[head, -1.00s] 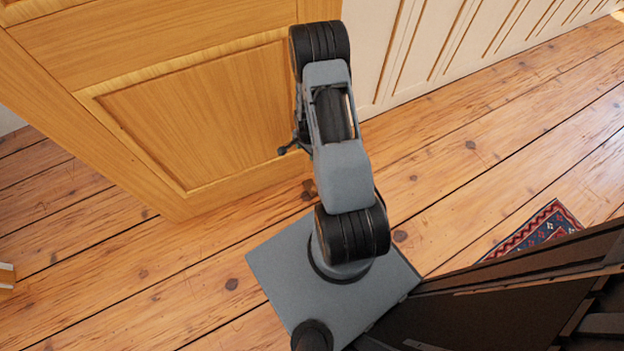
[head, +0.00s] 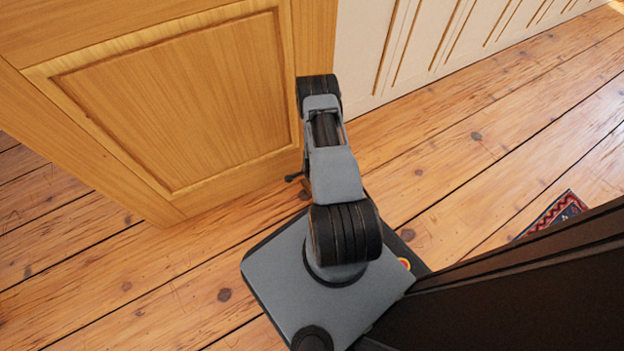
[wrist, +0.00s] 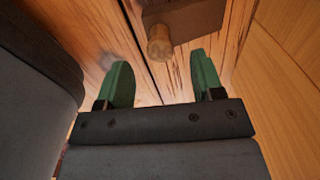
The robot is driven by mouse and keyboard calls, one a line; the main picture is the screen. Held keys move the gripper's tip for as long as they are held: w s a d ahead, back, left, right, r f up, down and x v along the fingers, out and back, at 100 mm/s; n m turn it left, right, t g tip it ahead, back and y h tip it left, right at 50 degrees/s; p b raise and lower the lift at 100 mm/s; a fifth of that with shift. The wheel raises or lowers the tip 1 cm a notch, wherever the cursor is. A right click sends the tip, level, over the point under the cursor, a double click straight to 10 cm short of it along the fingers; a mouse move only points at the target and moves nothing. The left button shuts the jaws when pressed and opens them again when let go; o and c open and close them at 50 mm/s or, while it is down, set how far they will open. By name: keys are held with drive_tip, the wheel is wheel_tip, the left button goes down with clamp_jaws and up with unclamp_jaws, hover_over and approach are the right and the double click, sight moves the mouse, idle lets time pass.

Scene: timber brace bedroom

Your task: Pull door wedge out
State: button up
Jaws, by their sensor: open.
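The door wedge (wrist: 196,20) is a dark brown block with a round, lighter wooden knob (wrist: 159,44) facing me, at the top of the wrist view. It lies on the floorboards close to the door (wrist: 270,85). My gripper (wrist: 160,62) is open, its two green fingers apart. In the wrist view the knob appears between and slightly beyond the fingertips, with no visible contact. In the head view my arm hides most of the gripper and the wedge; a small brown patch beside the arm may be the wedge.
The panelled wooden door (head: 180,105) stands at upper left, with a white panelled wall (head: 410,45) behind it. A patterned rug (head: 556,214) lies at right beside a dark piece of furniture (head: 500,285). Floorboards (head: 120,285) at lower left are clear.

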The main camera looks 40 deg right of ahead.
drive_tip(key=shift+f+b, duration=1.05)
drive_tip(key=shift+f, duration=1.65)
drive_tip(key=c, duration=1)
